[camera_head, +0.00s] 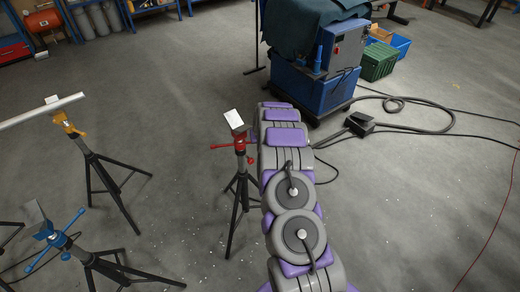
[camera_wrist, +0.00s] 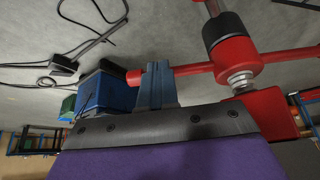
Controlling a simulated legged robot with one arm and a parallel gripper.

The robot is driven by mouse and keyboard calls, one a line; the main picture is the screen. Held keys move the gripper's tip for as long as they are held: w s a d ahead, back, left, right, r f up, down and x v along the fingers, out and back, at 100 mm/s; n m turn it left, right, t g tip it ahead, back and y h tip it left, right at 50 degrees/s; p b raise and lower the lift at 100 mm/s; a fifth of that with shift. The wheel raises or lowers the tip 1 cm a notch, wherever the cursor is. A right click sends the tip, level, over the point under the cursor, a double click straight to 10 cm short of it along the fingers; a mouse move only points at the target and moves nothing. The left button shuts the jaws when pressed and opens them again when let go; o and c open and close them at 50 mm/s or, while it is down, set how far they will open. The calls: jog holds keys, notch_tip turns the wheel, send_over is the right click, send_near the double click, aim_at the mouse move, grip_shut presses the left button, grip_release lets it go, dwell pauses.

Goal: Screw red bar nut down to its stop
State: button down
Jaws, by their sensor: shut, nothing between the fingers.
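The red bar nut (camera_head: 238,145) sits on a black tripod stand, under a pale tilted head plate, just left of my arm in the head view. In the wrist view the red bar nut (camera_wrist: 236,62) shows close up, with a threaded metal rod at its lower side. One of its bars runs left behind my gripper (camera_wrist: 156,76), and its tip shows past the fingers. My gripper is shut and empty beside this bar. I cannot tell whether they touch. In the head view my arm hides the gripper.
A yellow-topped stand (camera_head: 70,126) bearing a pale bar and a blue-topped stand (camera_head: 62,240) stand to the left. A blue machine (camera_head: 318,85) stands beyond my arm, with a green crate (camera_head: 378,62) beside it. Cables lie on the floor at right.

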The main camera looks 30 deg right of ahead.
jog(key=shift+w+d+b, duration=0.1)
jog(key=shift+w+b, duration=0.05)
jog(key=shift+b, duration=0.55)
jog(key=shift+w+d+f, duration=0.1)
jog(key=shift+w, duration=0.1)
